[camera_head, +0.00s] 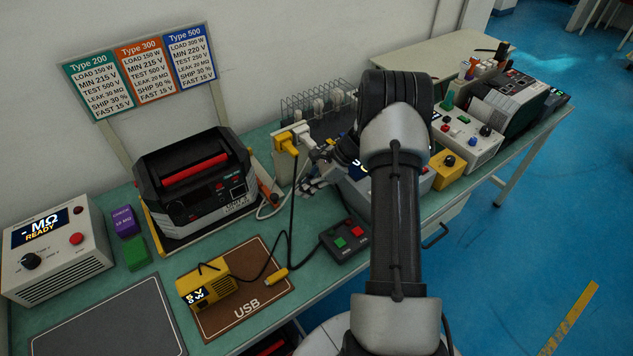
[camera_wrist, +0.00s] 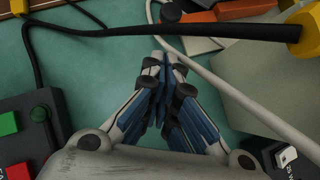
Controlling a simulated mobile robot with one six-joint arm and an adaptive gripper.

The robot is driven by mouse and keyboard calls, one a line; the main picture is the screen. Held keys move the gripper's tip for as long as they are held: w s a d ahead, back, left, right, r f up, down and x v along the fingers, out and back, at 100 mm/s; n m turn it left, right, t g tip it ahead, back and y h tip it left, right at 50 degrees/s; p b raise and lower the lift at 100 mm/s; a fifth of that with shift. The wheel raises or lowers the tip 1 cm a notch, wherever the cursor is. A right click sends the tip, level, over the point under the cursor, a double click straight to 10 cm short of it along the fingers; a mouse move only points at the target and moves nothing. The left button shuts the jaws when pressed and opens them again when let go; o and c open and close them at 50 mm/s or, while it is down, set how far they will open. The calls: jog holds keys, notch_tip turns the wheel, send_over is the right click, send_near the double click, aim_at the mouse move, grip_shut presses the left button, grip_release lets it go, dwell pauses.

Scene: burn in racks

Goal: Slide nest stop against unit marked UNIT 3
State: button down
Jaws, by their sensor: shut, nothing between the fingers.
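The black unit (camera_head: 195,190) with a red handle sits in a yellow-edged nest (camera_head: 160,240) on the green bench. Its front label appears to read UNIT 3, but is small. An orange-red piece (camera_head: 266,188) stands at the unit's right side and looks like the nest stop. In the wrist view an orange-red block (camera_wrist: 225,11) lies at the top, with a dark knob at its left end. My gripper (camera_wrist: 165,62) is shut and empty, its fingertips short of that block. In the head view my gripper (camera_head: 312,184) is right of the unit, partly hidden by my arm.
A white cable (camera_wrist: 235,90) and a black cable with a yellow plug (camera_wrist: 307,28) cross near my fingers. A button box (camera_head: 344,238) with green and red buttons stands in front. A yellow meter (camera_head: 208,286) lies on the brown USB mat (camera_head: 255,308). A wire rack (camera_head: 312,110) stands behind.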

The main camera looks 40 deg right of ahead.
jog(key=a, duration=0.1)
jog(key=w+a, duration=0.1)
jog(key=w+a+f+b, duration=0.1)
jog(key=shift+a, duration=0.35)
jog(key=shift+a, duration=0.15)
jog(key=shift+w+a+p, duration=0.1)
jog(key=shift+a+p, duration=0.2)
jog(key=shift+a, duration=0.1)
